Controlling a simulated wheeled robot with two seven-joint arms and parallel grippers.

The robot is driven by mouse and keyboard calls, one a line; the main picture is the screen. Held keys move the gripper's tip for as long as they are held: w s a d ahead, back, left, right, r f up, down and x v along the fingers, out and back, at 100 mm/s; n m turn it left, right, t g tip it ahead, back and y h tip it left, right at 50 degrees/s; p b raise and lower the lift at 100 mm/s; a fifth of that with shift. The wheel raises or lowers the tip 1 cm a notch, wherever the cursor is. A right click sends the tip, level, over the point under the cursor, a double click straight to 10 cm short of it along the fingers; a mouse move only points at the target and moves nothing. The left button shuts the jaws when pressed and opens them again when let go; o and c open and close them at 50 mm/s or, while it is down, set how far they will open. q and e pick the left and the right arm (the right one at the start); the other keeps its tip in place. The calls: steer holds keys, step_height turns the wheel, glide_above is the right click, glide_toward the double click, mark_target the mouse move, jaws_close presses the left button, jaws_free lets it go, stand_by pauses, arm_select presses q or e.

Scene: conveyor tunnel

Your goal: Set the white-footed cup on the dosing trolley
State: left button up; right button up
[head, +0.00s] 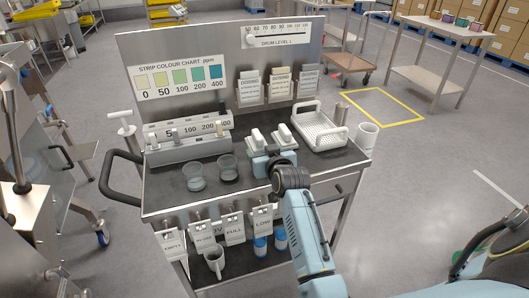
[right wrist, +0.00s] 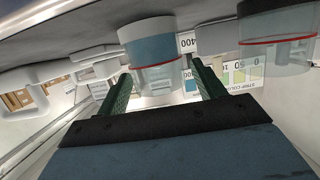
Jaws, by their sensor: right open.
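My right gripper (head: 260,165) is low over the deck, just right of the right cup. In the right wrist view, which is upside down, its fingers (right wrist: 162,88) are open and empty. A cup with a dark grey band (right wrist: 282,25) is to one side. My left gripper is out of view.
White-topped items (head: 283,137) stand behind my right gripper. A numbered rack (head: 190,145) and colour chart panel (head: 180,80) are behind the cups.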

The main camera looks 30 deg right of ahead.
steer(key=shift+r, duration=0.1)
steer(key=shift+r, duration=0.15)
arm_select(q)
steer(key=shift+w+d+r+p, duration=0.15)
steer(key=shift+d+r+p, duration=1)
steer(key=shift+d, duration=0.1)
arm_select(e)
steer(key=v, duration=1.2)
